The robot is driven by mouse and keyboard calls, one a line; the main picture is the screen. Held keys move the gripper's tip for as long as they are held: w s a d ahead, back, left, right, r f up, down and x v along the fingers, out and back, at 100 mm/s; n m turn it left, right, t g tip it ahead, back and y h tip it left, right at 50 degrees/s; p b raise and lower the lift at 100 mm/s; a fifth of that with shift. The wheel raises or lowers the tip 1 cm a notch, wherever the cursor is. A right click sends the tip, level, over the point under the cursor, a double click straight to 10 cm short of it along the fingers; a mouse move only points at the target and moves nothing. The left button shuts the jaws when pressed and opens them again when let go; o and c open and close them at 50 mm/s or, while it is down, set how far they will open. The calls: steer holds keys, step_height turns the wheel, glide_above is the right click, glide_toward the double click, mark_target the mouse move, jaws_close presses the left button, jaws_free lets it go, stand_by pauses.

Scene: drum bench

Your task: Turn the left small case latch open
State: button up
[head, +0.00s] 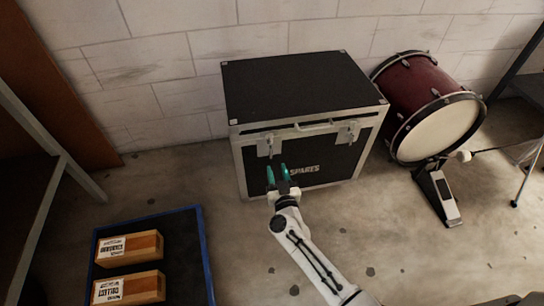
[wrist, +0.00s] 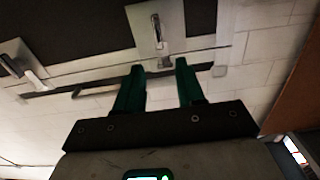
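The black case (head: 300,85) with metal edges and "SPARES" on its front stands against the wall, its lid shut. The left latch (head: 267,143) is a metal plate with a small lever on the front, near the left corner. My gripper (head: 278,168) has green fingers and is open and empty, just below and in front of that latch. The wrist view appears upside down; there the left latch (wrist: 157,32) lies just beyond the gap between the open fingertips (wrist: 160,66). I see no contact. The right latch (head: 348,132) also shows in the wrist view (wrist: 22,62).
A bar handle (head: 315,126) runs between the latches. A red bass drum (head: 415,85) and pedal (head: 437,195) stand right of the case. A blue-edged tray (head: 190,255) with two wooden boxes (head: 130,250) lies at front left. Floor right of my arm is mostly clear.

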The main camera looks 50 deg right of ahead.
mark_target(271, 151)
steer(key=b+x, duration=0.2)
steer(key=x, duration=0.6)
steer(key=shift+c, duration=0.4)
jaws_close()
